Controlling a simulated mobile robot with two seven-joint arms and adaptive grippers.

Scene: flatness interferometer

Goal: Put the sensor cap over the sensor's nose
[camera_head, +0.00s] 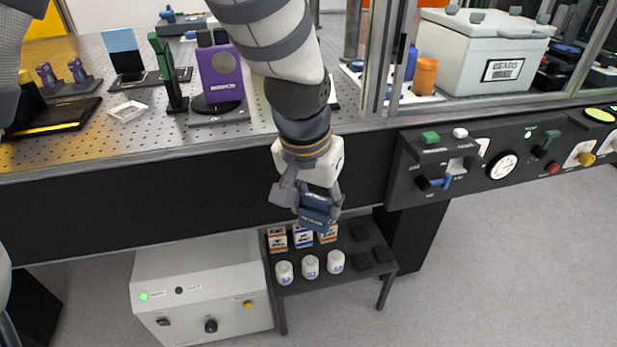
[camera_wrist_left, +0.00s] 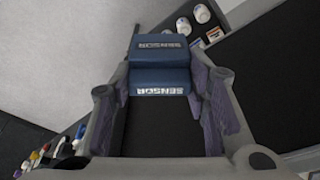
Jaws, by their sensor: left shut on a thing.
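The sensor cap (camera_head: 316,212) is a dark blue block. In the left wrist view the cap (camera_wrist_left: 160,52) shows white SENSOR lettering on two faces. My left gripper (camera_head: 307,203) is shut on it, with a finger on either side, and holds it in the air in front of the bench's front edge. The cap hides part of the low shelf below it. I cannot pick out the sensor or its nose for certain; a purple unit (camera_head: 221,76) with a round window stands upright on the bench, up and left of the gripper. My right gripper is not in view.
The perforated bench (camera_head: 60,152) holds a green upright (camera_head: 167,72), a clear block (camera_head: 128,111) and a black-yellow tray. A low shelf (camera_head: 345,275) with bottles and boxes stands below, beside a white power unit (camera_head: 203,285). A control panel (camera_head: 480,165) and frame posts are at right.

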